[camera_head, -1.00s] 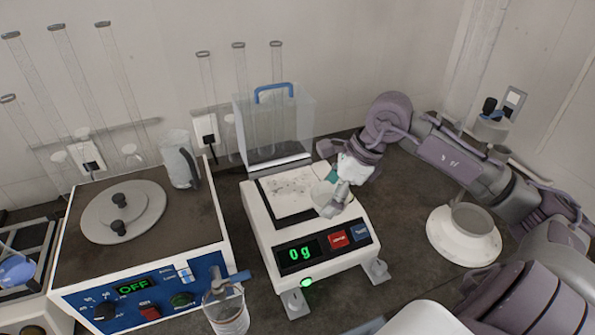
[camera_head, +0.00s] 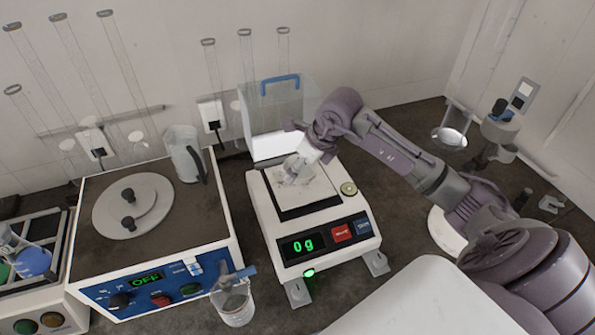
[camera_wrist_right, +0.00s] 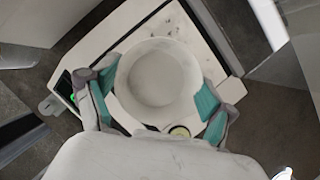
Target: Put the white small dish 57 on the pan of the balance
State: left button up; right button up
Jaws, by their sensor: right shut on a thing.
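The white small dish (camera_wrist_right: 157,78) is held between the teal-padded fingers of my right gripper (camera_wrist_right: 155,100), which is shut on it. No number is readable on it. In the head view the dish (camera_head: 292,171) is over the middle of the balance pan (camera_head: 316,190), partly hidden by my right gripper (camera_head: 298,168). I cannot tell whether its bottom touches the pan. The balance (camera_head: 262,215) shows 0 g on its green display. My left gripper is not in view.
A blue-handled clear draft shield (camera_head: 262,110) stands just behind the pan. Left are the sieve shaker (camera_head: 190,225), showing OFF, a glass jug (camera_head: 183,155) and a beaker (camera_head: 235,303). A white round piece (camera_head: 443,232) lies at the right, partly behind my arm.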

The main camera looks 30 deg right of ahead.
aim_at(300, 175)
jog(key=shift+w+a+f, duration=0.15)
jog(key=shift+w+a, duration=0.1)
jog(key=shift+f, duration=0.15)
notch_tip(300, 175, down, 3)
jog(key=shift+f+p, duration=0.15)
jog(key=shift+p, duration=0.6)
jog(key=shift+f, duration=0.3)
jog(key=shift+f, duration=0.1)
jog(key=o, duration=0.9)
